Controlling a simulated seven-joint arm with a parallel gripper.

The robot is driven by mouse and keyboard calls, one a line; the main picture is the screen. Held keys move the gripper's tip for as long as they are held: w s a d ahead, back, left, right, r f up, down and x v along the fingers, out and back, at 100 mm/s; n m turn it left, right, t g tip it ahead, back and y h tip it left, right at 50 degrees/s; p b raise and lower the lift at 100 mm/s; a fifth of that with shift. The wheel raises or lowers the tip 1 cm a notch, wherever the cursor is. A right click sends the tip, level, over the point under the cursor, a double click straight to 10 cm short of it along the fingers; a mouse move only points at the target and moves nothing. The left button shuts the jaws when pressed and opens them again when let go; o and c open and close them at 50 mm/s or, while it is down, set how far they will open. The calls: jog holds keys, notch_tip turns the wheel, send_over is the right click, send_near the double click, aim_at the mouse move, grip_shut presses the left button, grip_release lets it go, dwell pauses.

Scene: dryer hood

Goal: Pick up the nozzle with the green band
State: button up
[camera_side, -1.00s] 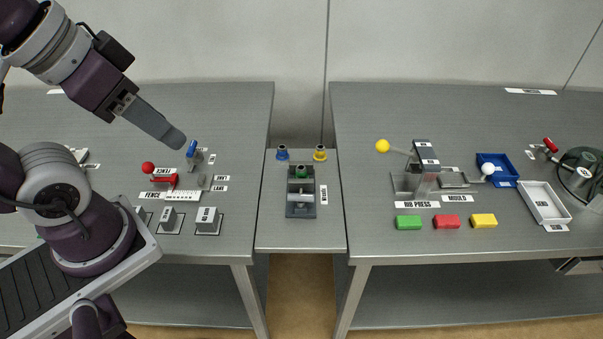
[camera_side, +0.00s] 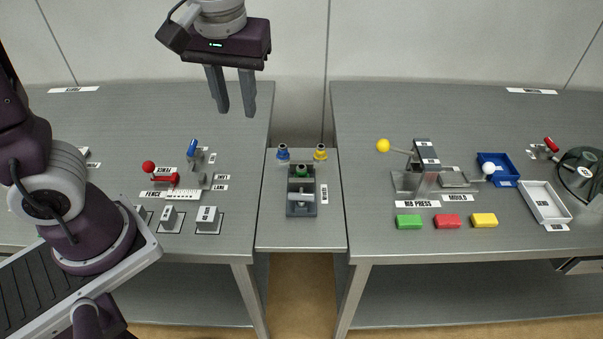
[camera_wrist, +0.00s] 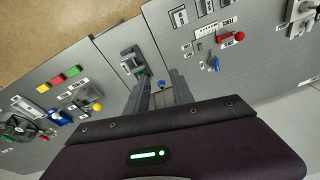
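The green-banded nozzle (camera_side: 301,171) sits in a dark grey fixture (camera_side: 300,208) on the narrow middle bench. It looks small, with only its upper part showing. A blue-banded nozzle (camera_side: 283,153) and a yellow-banded nozzle (camera_side: 320,152) stand behind it, to the left and right. My gripper (camera_side: 236,112) points down, open and empty, well above the bench and to the left of the nozzles. In the wrist view, my gripper's fingers (camera_wrist: 161,76) are apart, with the fixture (camera_wrist: 130,60) beyond them.
The left table holds a red-knobbed lever (camera_side: 149,168), a blue-handled device (camera_side: 193,148) and grey blocks (camera_side: 207,218). The right table holds a press (camera_side: 424,165), green, red and yellow blocks (camera_side: 447,221), a blue tray (camera_side: 497,162) and a white tray (camera_side: 543,203).

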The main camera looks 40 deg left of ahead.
jog(key=w+d+f+n+g+y, duration=0.25)
jog(key=w+f+n+y, duration=0.35)
jog(key=w+f, duration=0.5)
jog(key=n+t+y, duration=0.3)
jog(key=t+y, duration=0.1)
send_near(302, 167)
jog(key=shift+g, duration=0.25)
jog(key=x, duration=0.7)
jog(key=shift+w+f, duration=0.1)
jog(key=shift+w, duration=0.1)
jog(key=shift+a+f, duration=0.15)
jog(key=shift+a, duration=0.15)
grip_shut()
